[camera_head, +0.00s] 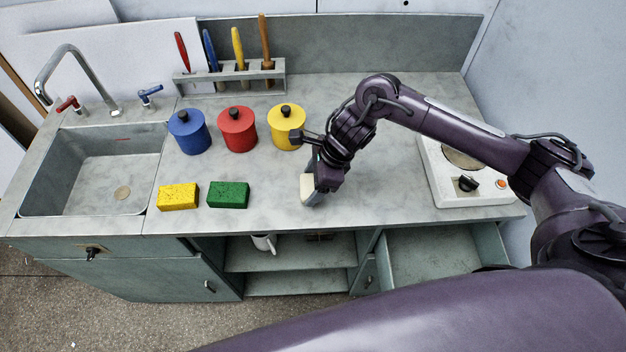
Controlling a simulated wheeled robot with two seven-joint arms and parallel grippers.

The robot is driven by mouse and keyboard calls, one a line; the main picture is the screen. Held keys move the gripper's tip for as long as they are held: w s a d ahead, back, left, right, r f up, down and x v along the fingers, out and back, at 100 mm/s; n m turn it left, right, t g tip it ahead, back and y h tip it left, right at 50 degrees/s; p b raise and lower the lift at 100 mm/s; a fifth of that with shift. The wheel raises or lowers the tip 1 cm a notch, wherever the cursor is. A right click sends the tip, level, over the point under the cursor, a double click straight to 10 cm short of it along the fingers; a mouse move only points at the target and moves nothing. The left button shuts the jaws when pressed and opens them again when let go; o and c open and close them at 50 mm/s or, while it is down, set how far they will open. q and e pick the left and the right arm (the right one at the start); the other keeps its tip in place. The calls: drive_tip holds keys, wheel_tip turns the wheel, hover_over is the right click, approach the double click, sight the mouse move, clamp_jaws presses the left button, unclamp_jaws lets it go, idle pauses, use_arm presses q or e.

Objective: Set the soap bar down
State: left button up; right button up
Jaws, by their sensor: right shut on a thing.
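The soap bar (307,187) is a small cream block near the front middle of the grey counter (260,180). My right gripper (314,192) points down over the counter and is shut on the soap bar. The gripper hides part of the bar. I cannot tell whether the bar touches the counter top. My left gripper is not in view.
A yellow sponge (178,196) and a green sponge (228,194) lie to the left. Blue (188,133), red (237,130) and yellow (285,128) canisters stand behind. The sink (50,170) is far left, a hotplate (440,175) right. An open drawer (440,255) is below.

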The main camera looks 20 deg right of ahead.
drive_tip(key=shift+f, duration=0.4)
drive_tip(key=shift+f, duration=0.1)
drive_tip(key=o, duration=1)
